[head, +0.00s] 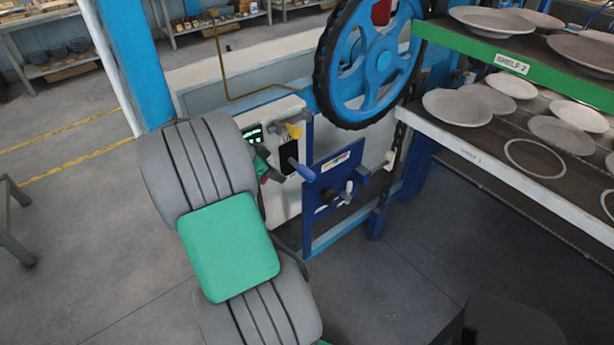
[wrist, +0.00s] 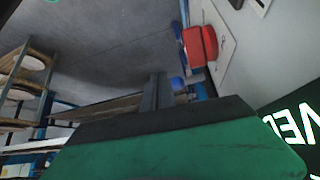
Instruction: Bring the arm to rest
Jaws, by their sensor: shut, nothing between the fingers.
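My arm (head: 205,165) with its grey ribbed joints and green cover fills the left middle of the head view. It hides most of my gripper there. In the wrist view, my gripper (wrist: 156,80) shows as dark fingers close together beyond its green and black body. The fingers are shut with nothing held. They point over the floor, near a red control (wrist: 200,46) on a white panel and a small blue part (wrist: 178,83). I cannot tell whether the fingers touch anything.
A white control panel (head: 284,205) with a blue lever (head: 301,170) and yellow knob (head: 294,130) stands close beside my arm. A large blue wheel (head: 369,60) rises behind. Racks of plates (head: 471,106) stand at right. Floor (head: 90,250) is clear at lower left.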

